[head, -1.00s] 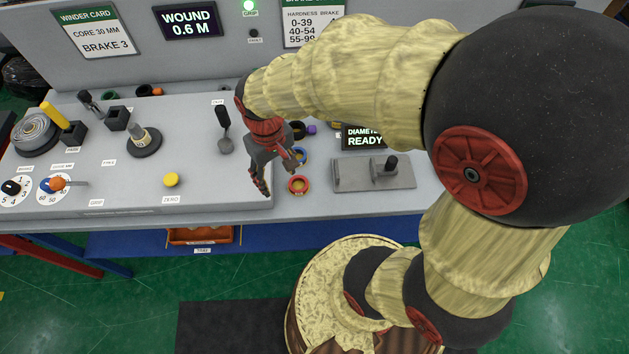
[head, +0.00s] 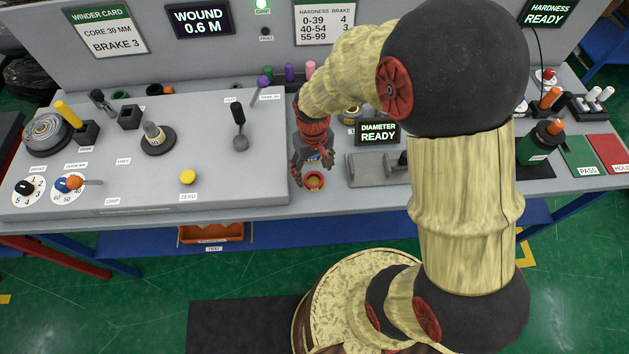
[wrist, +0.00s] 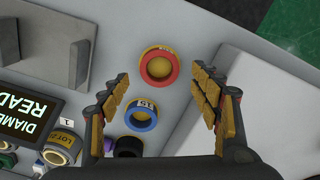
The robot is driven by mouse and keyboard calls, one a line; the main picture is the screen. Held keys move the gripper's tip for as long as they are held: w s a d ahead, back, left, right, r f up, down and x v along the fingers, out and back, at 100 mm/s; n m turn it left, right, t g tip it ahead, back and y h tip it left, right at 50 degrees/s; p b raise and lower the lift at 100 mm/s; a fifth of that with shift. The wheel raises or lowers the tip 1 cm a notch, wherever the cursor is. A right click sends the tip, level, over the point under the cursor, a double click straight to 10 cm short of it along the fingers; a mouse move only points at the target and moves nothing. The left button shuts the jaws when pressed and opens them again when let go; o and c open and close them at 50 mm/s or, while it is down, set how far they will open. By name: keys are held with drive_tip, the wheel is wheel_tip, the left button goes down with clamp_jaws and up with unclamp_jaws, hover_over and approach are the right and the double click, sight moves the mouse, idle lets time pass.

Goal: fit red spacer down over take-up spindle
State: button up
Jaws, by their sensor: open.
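The red spacer (head: 314,181) is a ring lying on the bench, right of the raised winder panel. In the wrist view the red spacer (wrist: 159,66) lies ahead of and between the open fingers, touching neither. My gripper (head: 312,178) points down just above it, open and empty; the wrist view shows its fingers (wrist: 160,92) spread wide. The take-up spindle appears to be the pale upright post (head: 153,132) on a dark round base, on the panel to the left. Nothing red shows on it.
A blue ring (wrist: 141,117) and a black ring (wrist: 128,147) lie beside the red spacer. A grey fixture (head: 377,169) and the diameter display (head: 378,132) stand to the right. A lever (head: 239,128) rises from the panel between gripper and post.

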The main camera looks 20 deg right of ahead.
sight(314, 182)
wheel_tip(314, 182, down, 4)
drive_tip(key=shift+r+b, duration=0.2)
drive_tip(key=shift+b, duration=0.25)
drive_tip(key=shift+c, duration=1.4)
drive_tip(key=c, duration=0.7)
drive_tip(key=shift+r, duration=0.1)
drive_tip(key=shift+c, duration=0.2)
